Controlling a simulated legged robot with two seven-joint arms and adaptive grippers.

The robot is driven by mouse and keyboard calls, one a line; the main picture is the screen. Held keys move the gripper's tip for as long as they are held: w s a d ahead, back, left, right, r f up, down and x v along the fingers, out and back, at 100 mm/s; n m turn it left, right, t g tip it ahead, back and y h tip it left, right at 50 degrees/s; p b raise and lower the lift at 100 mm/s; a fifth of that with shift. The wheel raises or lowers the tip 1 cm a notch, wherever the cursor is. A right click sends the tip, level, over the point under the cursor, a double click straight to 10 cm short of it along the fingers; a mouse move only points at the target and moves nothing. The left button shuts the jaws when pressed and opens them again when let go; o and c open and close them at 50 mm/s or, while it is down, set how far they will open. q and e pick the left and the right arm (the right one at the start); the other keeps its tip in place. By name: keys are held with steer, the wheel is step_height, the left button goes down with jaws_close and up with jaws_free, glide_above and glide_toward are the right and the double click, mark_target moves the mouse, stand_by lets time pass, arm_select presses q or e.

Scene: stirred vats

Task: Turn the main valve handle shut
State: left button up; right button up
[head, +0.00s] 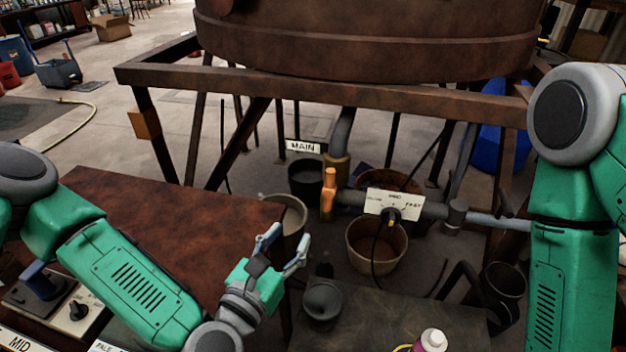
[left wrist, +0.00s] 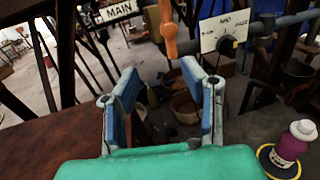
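The main valve handle (head: 328,192) is an orange lever that stands about upright on the grey pipe, below and right of the white MAIN sign (head: 302,147). In the left wrist view the orange handle (left wrist: 168,30) is at the top middle, beyond the fingertips, beside the MAIN sign (left wrist: 116,11). My left gripper (head: 288,238) is open and empty, left of and nearer than the handle, with a gap between them. Its two blue-grey fingers are spread in the left wrist view (left wrist: 160,72). My right arm shows at the right edge; its gripper is out of view.
A brown table (head: 165,225) is under my left arm. A white dial plate (head: 394,204) with a black knob is right of the handle. Buckets (head: 376,250) stand below the pipe. A purple bottle (head: 431,341) is at the front. The rusty vat frame (head: 330,92) crosses above.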

mark_target(329, 195)
arm_select(q)
steer(key=x, duration=0.5)
steer(key=d+x, duration=0.1)
steer(key=x, duration=0.4)
steer(key=d+p+x, duration=0.1)
steer(key=x, duration=0.4)
steer(key=shift+s+r, duration=0.2)
steer(key=shift+s, duration=0.3)
steer(key=shift+d, duration=0.3)
steer(key=shift+c, duration=1)
steer(key=shift+s, duration=0.1)
steer(key=c, duration=0.7)
steer(key=shift+a+f, duration=0.15)
steer(key=shift+a, duration=0.75)
jaws_close()
steer(key=shift+s+d, duration=0.15)
steer(key=shift+d, duration=0.3)
steer(key=shift+m, duration=0.3)
arm_select(e)
steer(key=shift+w+d+r, duration=0.15)
steer(key=shift+d+r, duration=0.3)
